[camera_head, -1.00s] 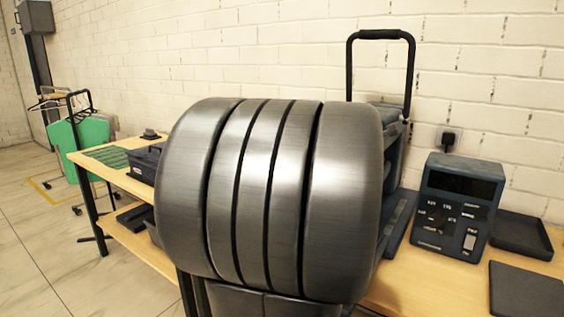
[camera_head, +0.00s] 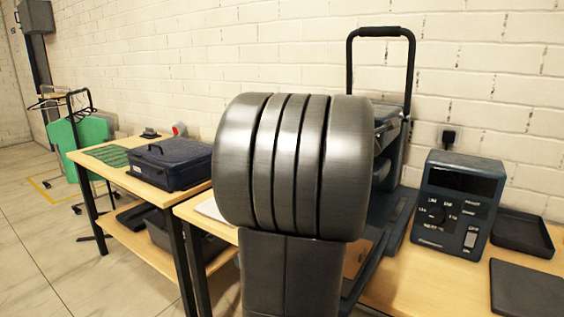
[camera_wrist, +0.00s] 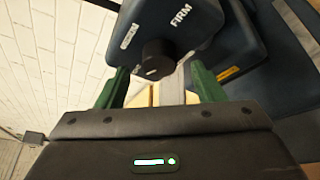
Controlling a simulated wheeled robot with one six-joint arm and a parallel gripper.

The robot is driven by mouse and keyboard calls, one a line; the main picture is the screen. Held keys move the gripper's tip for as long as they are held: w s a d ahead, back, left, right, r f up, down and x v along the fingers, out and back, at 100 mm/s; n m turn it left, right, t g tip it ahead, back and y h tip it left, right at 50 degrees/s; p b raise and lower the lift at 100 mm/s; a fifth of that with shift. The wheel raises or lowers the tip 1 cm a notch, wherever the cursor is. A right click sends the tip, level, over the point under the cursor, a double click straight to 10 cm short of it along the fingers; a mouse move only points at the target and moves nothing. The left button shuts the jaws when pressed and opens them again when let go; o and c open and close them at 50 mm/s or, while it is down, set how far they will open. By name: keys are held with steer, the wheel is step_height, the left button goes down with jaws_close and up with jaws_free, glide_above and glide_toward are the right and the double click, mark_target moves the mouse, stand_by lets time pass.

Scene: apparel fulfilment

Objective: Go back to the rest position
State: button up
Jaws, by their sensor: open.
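My gripper (camera_wrist: 160,90) shows in the wrist view with its two green fingers apart and nothing seen between them. Beyond the fingers is a dark blue machine part (camera_wrist: 185,25) with a black knob and a label reading FIRM. I cannot tell whether the fingers touch it. In the head view my own dark arm link fills the middle and hides the gripper and part of the machine (camera_head: 395,160) behind it, which has a tall black handle.
A control box (camera_head: 457,208) stands on the right table (camera_head: 410,285), with a dark tray (camera_head: 522,233) and a flat dark pad (camera_head: 525,290) beside it. A dark blue case (camera_head: 170,163) sits on the left table (camera_head: 85,158). A green garment (camera_head: 80,145) hangs on a rack. Open floor (camera_head: 40,250) lies at left.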

steer(key=w+m+t+h+p, duration=0.1)
steer(key=m, duration=0.4)
steer(key=w+f+m+t+h, duration=0.1)
steer(key=m+t, duration=0.1)
steer(key=m, duration=0.3)
steer(key=w+f+m+t+h+p, duration=0.1)
steer(key=m+t, duration=0.1)
steer(key=m, duration=0.4)
steer(key=shift+d+p, duration=0.25)
steer(key=shift+p, duration=0.05)
steer(key=shift+a+r, duration=0.1)
